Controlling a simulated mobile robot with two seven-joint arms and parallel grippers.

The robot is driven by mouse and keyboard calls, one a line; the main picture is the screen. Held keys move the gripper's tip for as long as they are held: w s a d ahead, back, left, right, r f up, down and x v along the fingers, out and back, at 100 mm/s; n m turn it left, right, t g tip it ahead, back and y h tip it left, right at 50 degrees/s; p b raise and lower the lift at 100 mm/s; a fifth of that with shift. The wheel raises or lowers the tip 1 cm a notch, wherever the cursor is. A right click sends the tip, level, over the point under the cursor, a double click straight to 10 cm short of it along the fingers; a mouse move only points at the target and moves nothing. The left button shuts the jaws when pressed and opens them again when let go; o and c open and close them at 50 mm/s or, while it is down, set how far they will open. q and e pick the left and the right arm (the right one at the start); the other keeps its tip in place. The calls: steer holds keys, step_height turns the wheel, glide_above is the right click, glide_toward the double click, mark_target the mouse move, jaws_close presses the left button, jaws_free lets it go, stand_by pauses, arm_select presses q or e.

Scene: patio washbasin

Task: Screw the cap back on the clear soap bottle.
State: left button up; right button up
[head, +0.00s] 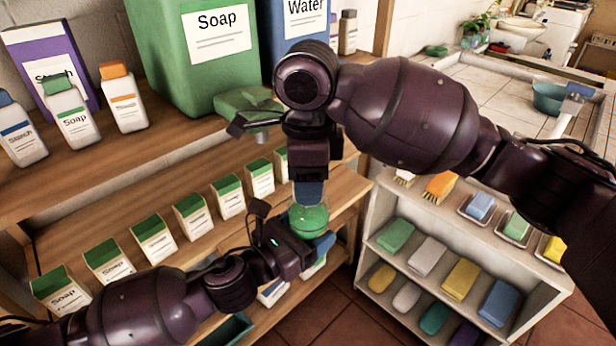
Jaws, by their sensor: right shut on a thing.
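The clear soap bottle (310,219) shows as a rounded, see-through green shape below my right gripper. My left gripper (318,244) comes in from the lower left and appears shut around the bottle's side; its body hides much of the bottle. My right gripper (308,193) points down from above, its blue fingertips shut right over the bottle's top. The cap is hidden between those fingertips, so I cannot tell whether it sits on the neck or how straight it is.
A wooden shelf holds several soap boxes (153,237). Above stand a big green soap container (190,75), a blue water container (300,20) and white bottles (122,98). At right, a white shelf (385,275) holds sponges and brushes (440,187). Floor tiles show between the shelves.

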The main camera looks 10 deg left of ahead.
steer(key=o, duration=0.9)
steer(key=shift+r, duration=0.1)
steer(key=shift+r, duration=2.2)
steer(key=shift+c, duration=0.4)
